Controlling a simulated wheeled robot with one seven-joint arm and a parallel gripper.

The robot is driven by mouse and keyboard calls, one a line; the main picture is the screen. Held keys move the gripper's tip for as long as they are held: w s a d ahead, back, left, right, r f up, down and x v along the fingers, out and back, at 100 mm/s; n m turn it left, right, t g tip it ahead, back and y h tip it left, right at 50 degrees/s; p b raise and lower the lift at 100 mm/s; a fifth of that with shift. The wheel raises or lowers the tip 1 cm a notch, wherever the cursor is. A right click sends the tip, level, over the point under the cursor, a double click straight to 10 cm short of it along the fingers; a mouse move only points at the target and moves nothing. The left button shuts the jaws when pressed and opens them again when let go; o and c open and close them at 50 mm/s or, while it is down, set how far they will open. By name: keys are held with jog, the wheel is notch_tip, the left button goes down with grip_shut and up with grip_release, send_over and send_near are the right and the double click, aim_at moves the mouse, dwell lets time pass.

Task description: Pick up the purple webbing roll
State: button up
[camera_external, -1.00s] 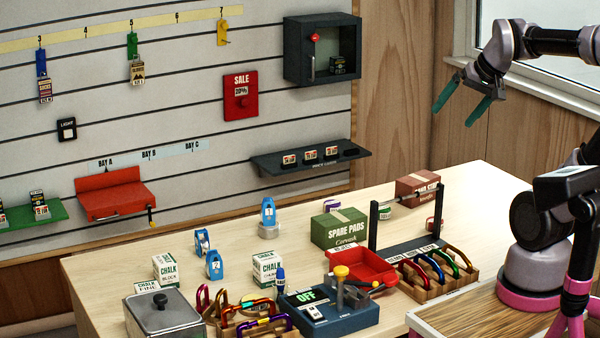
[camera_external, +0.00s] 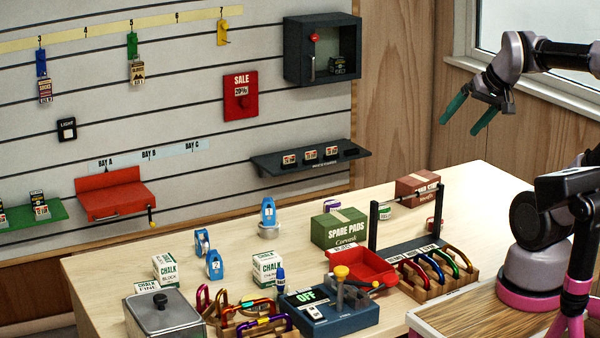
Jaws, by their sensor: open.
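My gripper (camera_external: 457,128) is open, with its two green fingers pointing down and left. It is empty, held high above the far right of the table, in front of the wooden wall panel. A white and green roll-like thing (camera_external: 384,211) stands near the left post. Both are well below my gripper and apart from it.
The green spare pads box (camera_external: 338,229), a brown box (camera_external: 417,188), a red tray (camera_external: 361,266) and a wooden holder of coloured carabiners (camera_external: 440,284) crowd the right half of the table (camera_external: 487,190). The far right tabletop is clear.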

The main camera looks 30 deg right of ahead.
jog(key=w+a+f+m+g+y, duration=0.1)
jog(key=w+f+m+g+y, duration=0.25)
jog(key=w, duration=0.85)
jog(key=w+a+f+m+y, duration=0.15)
jog(key=w+f+m, duration=0.4)
jog(key=w, duration=0.75)
jog(key=w+d+f+m+t+y, duration=0.1)
jog(key=w+d+f+m, duration=0.15)
jog(key=w+f, duration=0.3)
jog(key=w+d+f+m+y, duration=0.2)
jog(key=w+f+m, duration=0.2)
jog(key=w+f, duration=0.15)
jog(key=m+t, duration=0.2)
jog(key=m, duration=0.3)
send_near(333, 203)
jog(key=shift+s+d+r+y, duration=0.2)
jog(key=shift+d+r, duration=0.1)
jog(key=shift+d, duration=0.1)
jog(key=shift+s+d+r+y, duration=0.2)
jog(key=shift+s+d+r, duration=0.1)
jog(key=shift+d, duration=0.15)
jog(key=shift+w+f+t, duration=0.15)
jog(key=shift+f+t, duration=0.1)
jog(key=shift+f, duration=0.05)
jog(key=x, duration=0.5)
jog(key=shift+f, duration=0.15)
jog(key=x, duration=0.5)
jog(key=shift+w+a+f, duration=0.1)
jog(key=shift+f, duration=0.15)
jog(key=c, duration=1.5)
